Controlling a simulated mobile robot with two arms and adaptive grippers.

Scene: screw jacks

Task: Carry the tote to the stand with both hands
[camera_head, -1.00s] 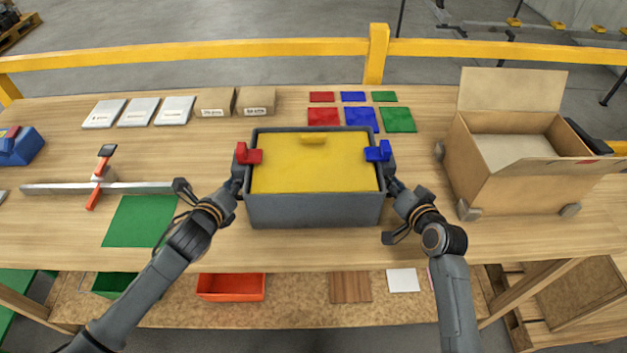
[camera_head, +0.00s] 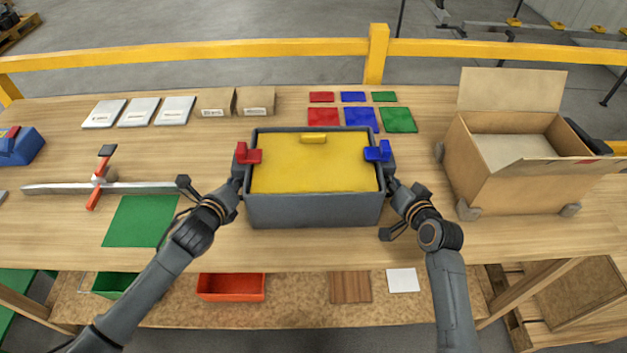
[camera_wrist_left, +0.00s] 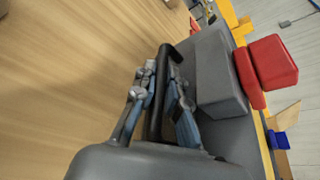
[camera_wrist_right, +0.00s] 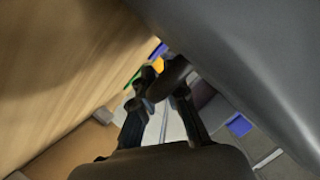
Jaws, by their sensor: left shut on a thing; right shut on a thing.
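The grey tote (camera_head: 315,212) stands in the middle of the wooden table in the head view, with a yellow lid or panel (camera_head: 312,170) in its top. A red latch-like piece (camera_head: 248,154) is on its left rim and a blue one (camera_head: 378,152) on its right rim. My left gripper (camera_head: 238,180) is at the tote's left side; the left wrist view shows it shut on a dark bar handle (camera_wrist_left: 157,105). My right gripper (camera_head: 392,182) is at the right side, shut on the tote's handle, which is mostly hidden by the fingers. I cannot make out which thing is the stand.
An open cardboard box (camera_head: 530,185) stands to the right. A green mat (camera_head: 140,220) and a metal bar with a red clamp (camera_head: 130,188) lie to the left. Coloured tiles (camera_head: 360,118) and small boxes (camera_head: 255,100) lie behind. A yellow rail (camera_head: 200,52) runs beyond the table.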

